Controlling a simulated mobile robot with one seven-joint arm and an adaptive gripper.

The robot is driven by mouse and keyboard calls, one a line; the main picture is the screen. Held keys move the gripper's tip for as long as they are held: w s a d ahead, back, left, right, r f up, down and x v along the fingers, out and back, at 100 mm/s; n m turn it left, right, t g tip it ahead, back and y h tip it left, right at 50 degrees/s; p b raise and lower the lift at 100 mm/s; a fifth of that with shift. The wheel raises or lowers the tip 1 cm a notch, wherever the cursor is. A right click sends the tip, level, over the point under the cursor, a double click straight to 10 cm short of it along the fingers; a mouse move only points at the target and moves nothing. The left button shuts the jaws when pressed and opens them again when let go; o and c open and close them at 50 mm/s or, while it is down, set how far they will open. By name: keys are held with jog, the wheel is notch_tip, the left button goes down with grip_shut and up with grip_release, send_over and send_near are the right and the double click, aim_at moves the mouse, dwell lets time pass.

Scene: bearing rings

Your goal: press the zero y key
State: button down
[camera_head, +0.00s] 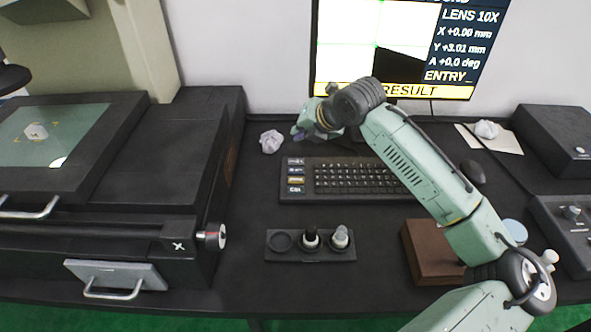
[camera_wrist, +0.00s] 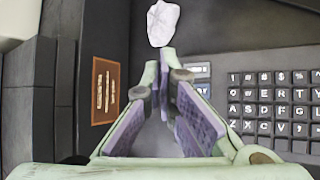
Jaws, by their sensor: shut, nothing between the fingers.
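The dark keyboard (camera_head: 360,180) lies on the bench, with a column of labelled keys (camera_head: 295,176) at its left end; one of these is orange. The labels are too small for me to tell which is zero y. In the wrist view, two of these keys (camera_wrist: 203,89) show just right of my fingers, and the lower ones are hidden behind the gripper. My gripper (camera_head: 300,133) is shut and empty, above the bench near the keyboard's back left corner. It also shows in the wrist view (camera_wrist: 168,78). The screen (camera_head: 460,48) reads X +0.00 and Y +3.01 mm.
A crumpled paper (camera_head: 270,141) lies left of the keyboard. A dark holder (camera_head: 282,254) with two small upright items stands in front. A brown box (camera_head: 425,258) is at front right. The measuring machine (camera_head: 150,190) fills the left side.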

aim_at(299, 170)
jog(key=shift+f+b, duration=2.9)
jog(key=shift+f, duration=1.45)
jog(key=shift+f+b, duration=0.4)
jog(key=shift+f, duration=0.05)
jog(key=shift+f+b, duration=0.3)
jog(key=shift+f, duration=0.05)
jog(key=shift+r, duration=0.1)
jog(key=shift+r+p, duration=0.45)
jog(key=shift+r, duration=0.2)
jog(key=shift+r, duration=0.15)
jog(key=shift+r+p, duration=1.65)
jog(key=shift+r, duration=0.75)
